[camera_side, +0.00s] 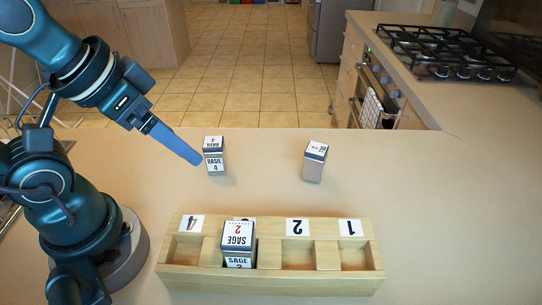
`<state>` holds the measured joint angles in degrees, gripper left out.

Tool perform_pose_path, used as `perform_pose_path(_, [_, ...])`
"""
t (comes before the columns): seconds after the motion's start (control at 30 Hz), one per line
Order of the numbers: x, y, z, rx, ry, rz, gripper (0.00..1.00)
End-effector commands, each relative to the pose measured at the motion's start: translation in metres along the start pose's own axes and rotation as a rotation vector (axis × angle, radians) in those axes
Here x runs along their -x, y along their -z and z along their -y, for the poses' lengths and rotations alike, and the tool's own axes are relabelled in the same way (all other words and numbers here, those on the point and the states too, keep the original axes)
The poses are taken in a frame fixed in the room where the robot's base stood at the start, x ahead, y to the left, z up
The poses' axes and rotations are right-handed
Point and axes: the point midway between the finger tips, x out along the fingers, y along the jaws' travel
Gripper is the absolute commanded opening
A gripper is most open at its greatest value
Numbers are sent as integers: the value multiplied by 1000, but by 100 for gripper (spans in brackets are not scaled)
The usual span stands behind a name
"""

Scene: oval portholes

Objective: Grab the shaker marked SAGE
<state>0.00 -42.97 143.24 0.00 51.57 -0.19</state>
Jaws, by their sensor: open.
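The shaker marked SAGE (238,240), with a red 2 and a dark band, stands upright in the second compartment from the left of the wooden rack (310,284). Its label reads upside down on top. My gripper (199,161) has blue fingers and is open. It points down and right beside the shaker marked BASIL (214,162), far behind and to the left of the SAGE shaker. The fingertips are at or very near the BASIL shaker's left side; I cannot tell if they touch. Nothing shows between the fingers.
Another shaker (314,163) stands on the counter right of the BASIL one; its label is too small to read. The counter between the shakers and rack is clear.

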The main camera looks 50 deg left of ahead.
Motion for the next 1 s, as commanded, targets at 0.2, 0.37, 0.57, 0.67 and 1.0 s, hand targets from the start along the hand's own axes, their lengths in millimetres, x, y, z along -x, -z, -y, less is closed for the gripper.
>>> perform_pose_path(0.2, [5, 2, 0, 232, 1, 7, 85])
perform_pose_path(0.37, [11, 16, -14, 549, -11, 85, 85])
perform_pose_path(0.57, [8, 26, -57, 834, 32, 263, 85])
perform_pose_path(0.67, [2, 23, -83, 899, 81, 338, 85])
perform_pose_path(1.0, [-17, -10, -140, 764, 189, 463, 85])
